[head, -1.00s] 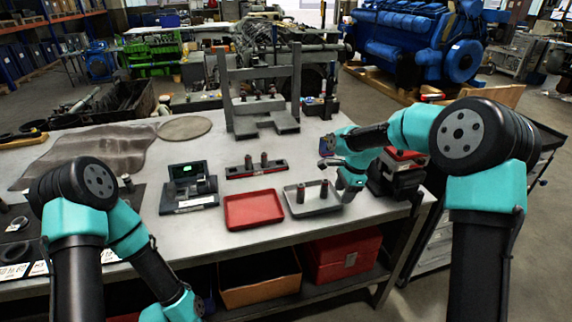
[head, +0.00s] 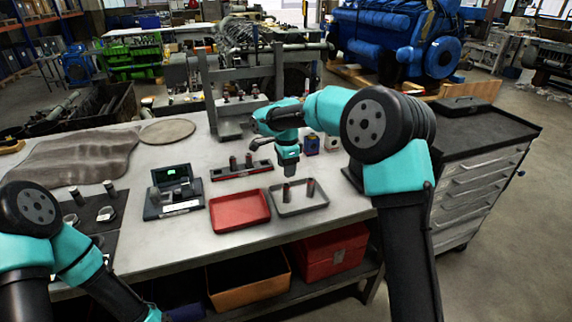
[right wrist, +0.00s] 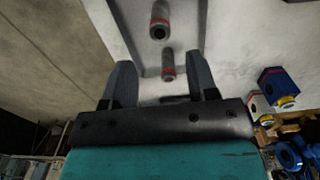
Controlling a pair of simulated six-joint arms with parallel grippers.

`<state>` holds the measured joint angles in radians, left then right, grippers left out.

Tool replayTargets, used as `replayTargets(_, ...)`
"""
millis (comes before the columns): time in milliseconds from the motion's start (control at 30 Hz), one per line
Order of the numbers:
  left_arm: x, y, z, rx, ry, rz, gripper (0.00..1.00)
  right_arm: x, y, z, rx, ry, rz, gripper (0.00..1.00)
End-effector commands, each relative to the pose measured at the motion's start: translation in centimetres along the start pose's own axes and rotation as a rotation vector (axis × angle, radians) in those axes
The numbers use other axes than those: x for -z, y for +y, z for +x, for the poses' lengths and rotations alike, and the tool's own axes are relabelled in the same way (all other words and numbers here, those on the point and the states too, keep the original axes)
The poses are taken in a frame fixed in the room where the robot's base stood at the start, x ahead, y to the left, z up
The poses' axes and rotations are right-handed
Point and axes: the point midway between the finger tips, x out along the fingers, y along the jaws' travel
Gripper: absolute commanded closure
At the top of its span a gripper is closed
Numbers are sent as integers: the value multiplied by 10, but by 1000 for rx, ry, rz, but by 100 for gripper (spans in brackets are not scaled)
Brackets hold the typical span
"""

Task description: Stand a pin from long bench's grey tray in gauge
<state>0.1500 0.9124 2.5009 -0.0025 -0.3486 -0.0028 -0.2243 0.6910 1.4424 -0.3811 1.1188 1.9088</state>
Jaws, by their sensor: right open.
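The grey tray (head: 318,203) lies on the long bench, right of a red tray. Two dark pins with red bands stand in it, a left pin (head: 287,193) and a right pin (head: 311,187). My right gripper (head: 288,168) is open above the tray's back edge, pointing down. In the right wrist view a near pin (right wrist: 168,65) shows between the open fingers (right wrist: 163,82), not visibly held, and a far pin (right wrist: 159,20) lies beyond. The gauge (head: 173,197), a dark device with a green display, sits left of the red tray. My left gripper is out of frame.
The red tray (head: 240,210) is empty, between gauge and grey tray. A dark rack (head: 242,173) with two pins stands behind it. A grey frame (head: 235,127) stands farther back. Blue (head: 312,145) and white blocks stand right of my right gripper.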

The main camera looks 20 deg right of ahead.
Motion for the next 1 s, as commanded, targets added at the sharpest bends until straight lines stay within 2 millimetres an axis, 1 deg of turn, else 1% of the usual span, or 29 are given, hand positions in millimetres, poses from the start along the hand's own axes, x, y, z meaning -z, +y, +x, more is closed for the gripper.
replayTargets(800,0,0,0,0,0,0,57,0,1,73,-2,-1,-1,47)
replayTargets(1000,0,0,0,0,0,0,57,0,0,81,-1,0,0,47)
